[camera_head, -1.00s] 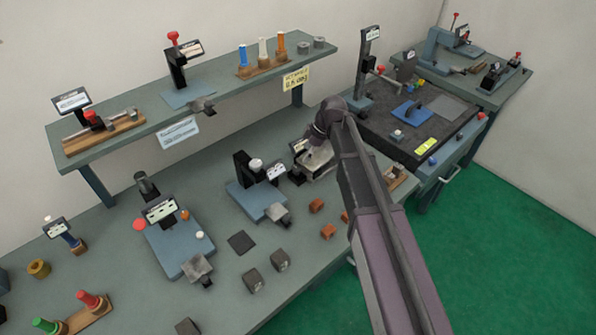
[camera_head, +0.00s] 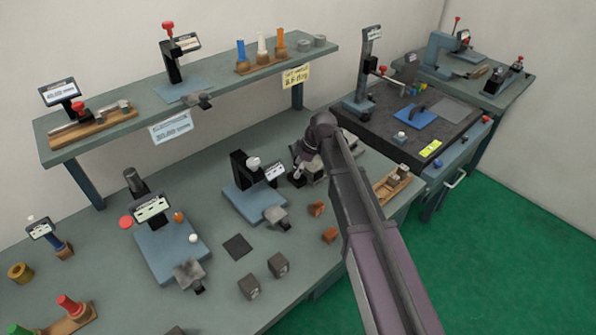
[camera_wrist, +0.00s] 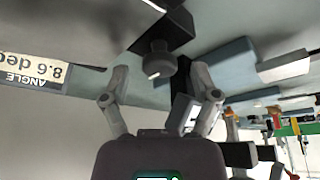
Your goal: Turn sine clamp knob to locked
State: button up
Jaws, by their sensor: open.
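The sine clamp knob is a black round knob with a white mark (camera_wrist: 159,63), shown in the wrist view below a dark block. My gripper (camera_wrist: 160,80) is open, with one finger on each side of the knob. The fingers look apart from the knob, and the knob is not gripped. In the head view, my arm's end covers most of the sine fixture (camera_head: 318,174), and the knob cannot be made out there.
A blue-based fixture with a white knob (camera_head: 253,162) stands close on the left. Orange blocks (camera_head: 317,208) lie in front, and a wooden holder (camera_head: 392,186) is on the right. A raised shelf (camera_head: 225,82) runs behind.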

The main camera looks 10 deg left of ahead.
jog(key=shift+f, duration=0.1)
jog(key=shift+c, duration=0.3)
grip_shut()
jog(key=shift+s+m, duration=0.1)
jog(key=shift+m, duration=0.3)
jog(key=m+t, duration=0.1)
jog(key=m, duration=0.2)
jog(key=shift+s, duration=0.15)
jog(key=m+t, duration=0.2)
jog(key=m, duration=0.2)
jog(key=shift+m+h, duration=0.3)
jog(key=shift+h, duration=0.1)
jog(key=m+t+h, duration=0.1)
jog(key=m, duration=0.4)
jog(key=shift+s+a, duration=0.1)
jog(key=shift+m+t+h, duration=0.5)
jog(key=shift+m+h, duration=0.5)
jog(key=shift+m, duration=1.3)
